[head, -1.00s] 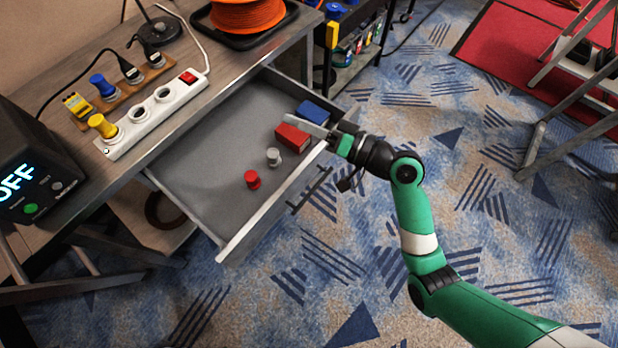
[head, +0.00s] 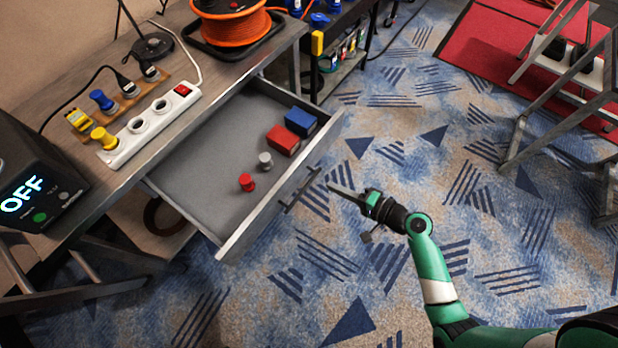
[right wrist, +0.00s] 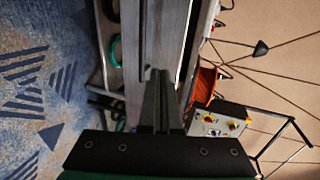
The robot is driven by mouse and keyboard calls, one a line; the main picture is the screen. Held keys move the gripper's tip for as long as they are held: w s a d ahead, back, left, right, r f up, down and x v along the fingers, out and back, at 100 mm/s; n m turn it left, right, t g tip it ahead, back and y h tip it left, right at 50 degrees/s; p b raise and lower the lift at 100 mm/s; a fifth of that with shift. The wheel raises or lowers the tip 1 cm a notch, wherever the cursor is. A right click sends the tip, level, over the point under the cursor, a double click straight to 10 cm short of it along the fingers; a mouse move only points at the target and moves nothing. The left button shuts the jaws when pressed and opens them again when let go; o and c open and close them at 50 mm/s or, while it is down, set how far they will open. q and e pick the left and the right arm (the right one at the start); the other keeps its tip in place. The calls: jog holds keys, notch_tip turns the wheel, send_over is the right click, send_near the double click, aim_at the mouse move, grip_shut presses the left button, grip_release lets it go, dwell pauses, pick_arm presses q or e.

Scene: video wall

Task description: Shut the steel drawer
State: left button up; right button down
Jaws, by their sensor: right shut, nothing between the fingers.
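The steel drawer (head: 192,168) is pulled out from under the workbench, with its grey interior showing. Its front panel (head: 255,222) carries a dark bar handle (head: 301,188) on the outside. Inside lie a blue box (head: 300,121), a red box (head: 282,140), a grey knob-like piece (head: 265,161) and a red one (head: 247,182). My right gripper (head: 333,188) is shut and empty, just outside the front panel, close to the handle in the picture. I cannot tell whether it touches. Its shut fingers (right wrist: 162,75) also show in the right wrist view. My left gripper is out of view.
The workbench top (head: 95,195) holds a power strip (head: 150,125), a black box reading OFF (head: 30,170) and an orange cable reel (head: 232,25). A dark cart (head: 335,50) stands beyond the drawer. Patterned carpet (head: 420,170) in front of the drawer is clear apart from my arm.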

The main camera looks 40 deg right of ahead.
aim_at(300, 169)
jog(key=x, duration=0.2)
jog(key=b+x, duration=0.1)
jog(key=x, duration=0.2)
jog(key=r+b+x, duration=0.1)
jog(key=x, duration=0.2)
jog(key=shift+w, duration=0.3)
jog(key=shift+w+a, duration=0.15)
jog(key=shift+w, duration=0.4)
